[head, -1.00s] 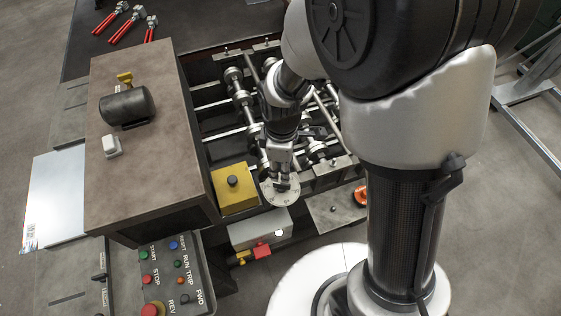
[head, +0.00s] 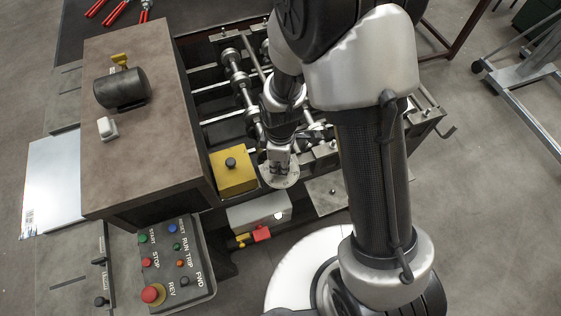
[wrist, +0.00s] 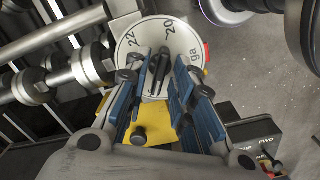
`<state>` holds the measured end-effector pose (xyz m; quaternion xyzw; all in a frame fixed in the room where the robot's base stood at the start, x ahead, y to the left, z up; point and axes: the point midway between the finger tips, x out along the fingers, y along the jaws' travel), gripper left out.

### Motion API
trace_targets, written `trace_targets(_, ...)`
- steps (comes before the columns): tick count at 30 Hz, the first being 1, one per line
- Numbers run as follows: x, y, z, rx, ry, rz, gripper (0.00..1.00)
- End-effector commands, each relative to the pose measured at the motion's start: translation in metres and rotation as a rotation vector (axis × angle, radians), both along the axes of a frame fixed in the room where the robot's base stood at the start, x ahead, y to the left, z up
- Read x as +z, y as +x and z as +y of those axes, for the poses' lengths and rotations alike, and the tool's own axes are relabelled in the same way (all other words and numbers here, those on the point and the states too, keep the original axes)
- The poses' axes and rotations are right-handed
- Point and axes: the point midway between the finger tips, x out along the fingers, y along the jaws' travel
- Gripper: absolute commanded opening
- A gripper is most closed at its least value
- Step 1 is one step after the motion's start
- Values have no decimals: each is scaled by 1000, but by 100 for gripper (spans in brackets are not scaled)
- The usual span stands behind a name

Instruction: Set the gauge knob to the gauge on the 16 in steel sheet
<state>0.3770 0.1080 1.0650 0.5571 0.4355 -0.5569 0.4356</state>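The gauge dial (head: 288,180) is a pale round plate at the front of the roller machine. The wrist view shows the dial (wrist: 133,50) close up, with "22", "20" and "ga" readable. A dark bar-shaped gauge knob (wrist: 160,68) is at the dial's centre, partly hidden by the fingers. My gripper (head: 279,166) is down at the dial. In the wrist view, my gripper (wrist: 162,70) has its blue-sided fingers apart, one on each side of the knob, with gaps visible. The steel sheet (head: 52,182) lies at the left; its edge label is too small to read.
A yellow box (head: 233,176) with a black knob stands just left of the dial. A control panel (head: 175,262) with coloured buttons is at the lower left. The brown cabinet (head: 150,160) and the machine's rollers (head: 235,75) are close by. Open floor is to the right.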

Motion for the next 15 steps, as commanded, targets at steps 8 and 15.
trace_targets(8,0,0,0,0,0,0,2)
trace_targets(15,0,0,0,0,0,0,0)
